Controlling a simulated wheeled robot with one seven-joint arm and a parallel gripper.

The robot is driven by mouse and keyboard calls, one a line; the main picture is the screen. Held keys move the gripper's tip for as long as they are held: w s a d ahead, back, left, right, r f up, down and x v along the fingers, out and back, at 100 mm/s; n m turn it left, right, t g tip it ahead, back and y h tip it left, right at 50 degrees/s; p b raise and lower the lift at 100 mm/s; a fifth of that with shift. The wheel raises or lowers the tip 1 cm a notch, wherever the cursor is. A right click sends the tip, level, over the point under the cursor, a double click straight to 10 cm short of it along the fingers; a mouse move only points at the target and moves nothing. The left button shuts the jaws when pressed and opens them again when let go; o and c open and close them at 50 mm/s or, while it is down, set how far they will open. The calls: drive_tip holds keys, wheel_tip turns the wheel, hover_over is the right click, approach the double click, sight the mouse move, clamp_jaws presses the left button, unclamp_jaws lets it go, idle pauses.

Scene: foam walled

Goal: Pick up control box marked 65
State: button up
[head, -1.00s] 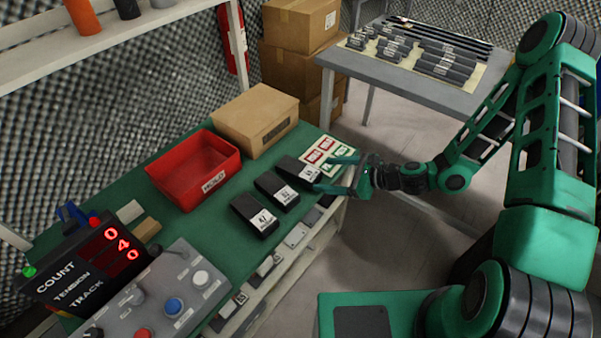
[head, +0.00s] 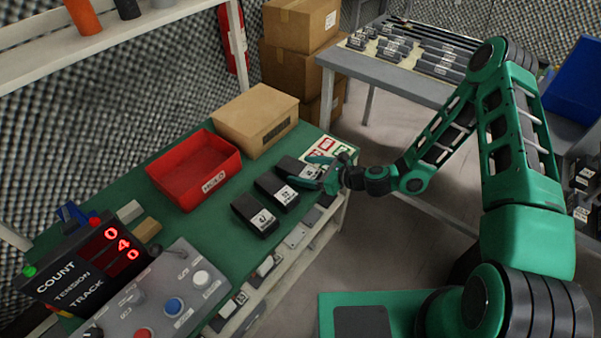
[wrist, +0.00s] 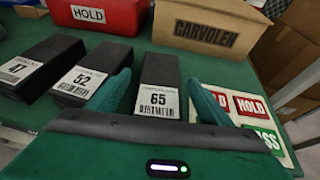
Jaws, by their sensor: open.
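The control box marked 65 (wrist: 159,85) is a black block with a white label and barcode, lying on the green bench top. In the wrist view it sits between the two green fingers of my gripper (wrist: 160,100), which are open. In the head view the box (head: 290,166) is the rightmost of three black boxes, and my gripper (head: 318,172) reaches it from the right, partly covering its near end. I cannot tell whether the fingers touch it.
The box marked 52 (wrist: 93,70) and the box marked 47 (wrist: 38,68) lie to the left. A red HOLD bin (head: 180,178) and a cardboard CARVOLEN box (head: 238,108) stand behind. A HOLD/PASS card (wrist: 250,110) lies to the right.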

drive_tip(key=shift+x, duration=1.3)
drive_tip(key=c, duration=1.4)
